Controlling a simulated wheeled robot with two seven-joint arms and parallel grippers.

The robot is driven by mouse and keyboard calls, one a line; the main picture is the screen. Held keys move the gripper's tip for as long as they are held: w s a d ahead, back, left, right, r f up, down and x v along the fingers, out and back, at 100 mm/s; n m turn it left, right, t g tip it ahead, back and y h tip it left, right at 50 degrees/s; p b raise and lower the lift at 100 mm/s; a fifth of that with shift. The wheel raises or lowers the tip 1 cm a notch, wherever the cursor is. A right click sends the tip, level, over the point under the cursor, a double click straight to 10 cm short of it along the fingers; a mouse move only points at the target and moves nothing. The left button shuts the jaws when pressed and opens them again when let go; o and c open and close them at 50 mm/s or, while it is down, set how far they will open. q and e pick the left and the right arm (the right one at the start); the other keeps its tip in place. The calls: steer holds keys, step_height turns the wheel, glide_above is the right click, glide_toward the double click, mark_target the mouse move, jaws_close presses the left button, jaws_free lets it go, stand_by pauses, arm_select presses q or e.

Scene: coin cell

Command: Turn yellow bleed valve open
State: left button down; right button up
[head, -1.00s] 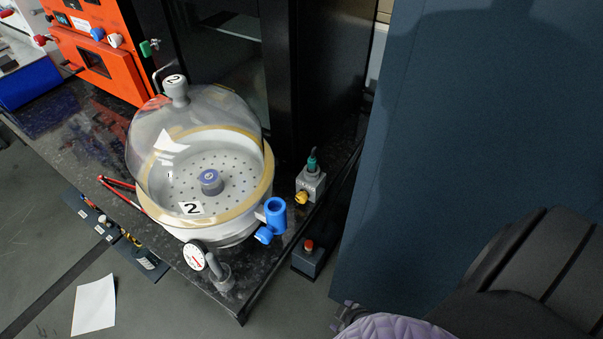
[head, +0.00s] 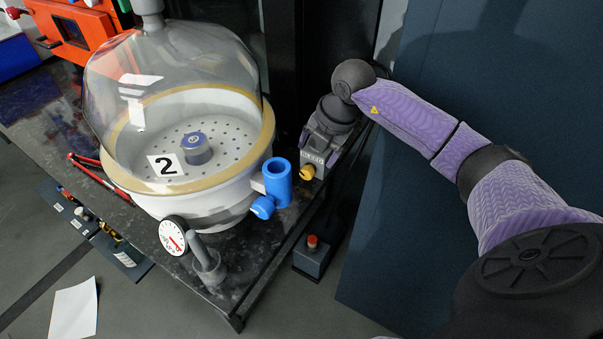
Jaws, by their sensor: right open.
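The yellow bleed valve (head: 307,172) is a small yellow knob on the front of a grey block (head: 320,166) at the right edge of the dark bench. My right gripper (head: 318,147) reaches in from the right and is just above and behind the knob, over the grey block. It is open, and its fingers cover much of the block's top. I cannot tell whether the fingers touch the block. My left gripper does not show.
A clear-domed vessel (head: 240,185) marked 2 stands left of the valve, with a blue fitting (head: 277,183) close beside it and a round gauge (head: 173,236) in front. A box with a red button (head: 312,254) sits below the bench edge. A blue-grey panel (head: 390,240) stands right.

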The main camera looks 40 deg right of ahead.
mark_target(307, 171)
steer(key=b+x, duration=0.3)
steer(key=x, duration=0.5)
steer(key=shift+s, duration=0.1)
